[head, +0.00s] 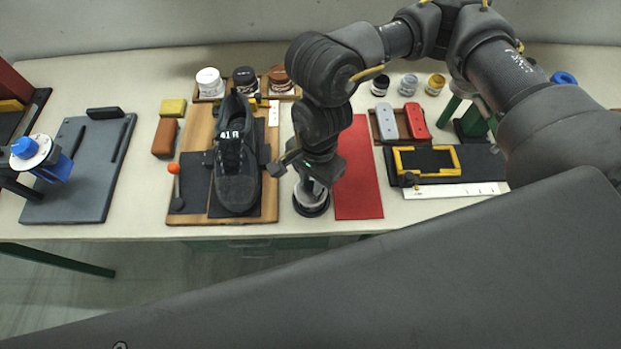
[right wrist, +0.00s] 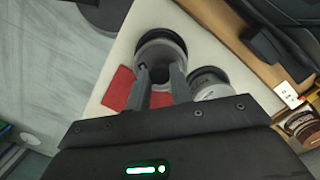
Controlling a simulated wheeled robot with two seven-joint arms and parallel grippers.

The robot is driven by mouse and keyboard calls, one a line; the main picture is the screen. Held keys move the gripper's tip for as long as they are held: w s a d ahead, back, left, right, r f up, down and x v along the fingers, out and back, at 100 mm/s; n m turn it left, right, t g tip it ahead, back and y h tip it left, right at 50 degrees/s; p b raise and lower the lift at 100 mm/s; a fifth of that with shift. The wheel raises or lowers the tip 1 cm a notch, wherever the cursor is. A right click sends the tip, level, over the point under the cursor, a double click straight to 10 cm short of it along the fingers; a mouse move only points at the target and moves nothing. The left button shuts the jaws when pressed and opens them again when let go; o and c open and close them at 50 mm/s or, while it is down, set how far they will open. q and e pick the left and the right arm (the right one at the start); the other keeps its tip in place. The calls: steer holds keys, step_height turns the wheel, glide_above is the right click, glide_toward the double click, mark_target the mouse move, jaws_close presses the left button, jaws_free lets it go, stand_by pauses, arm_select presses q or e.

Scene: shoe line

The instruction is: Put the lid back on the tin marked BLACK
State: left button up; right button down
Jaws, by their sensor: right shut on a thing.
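My right gripper (head: 314,184) reaches down between the shoe board and the red cloth. A round tin with a pale label (right wrist: 209,84) stands close beside the lid in that view, on the shoe side. In the head view the gripper partly hides this spot, where a dark round edge (head: 312,210) shows. I cannot read BLACK on the tin. I cannot tell whether lid and tin touch. My left gripper is not clearly in view.
A black shoe (head: 236,165) stands on a wooden board (head: 190,217) to the left. The red cloth (head: 358,175) lies just right of the gripper. Several jars stand behind, including a white one (head: 209,80) and a brown one (head: 280,78). The table's front edge is near.

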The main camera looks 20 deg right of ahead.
steer(key=shift+f+b, duration=0.2)
steer(key=shift+b, duration=0.7)
stand_by(1.1)
stand_by(0.3)
steer(key=c, duration=0.7)
jaws_free()
steer(key=shift+r, duration=0.2)
steer(key=shift+r+p, duration=1.75)
steer(key=shift+r, duration=1.6)
jaws_close()
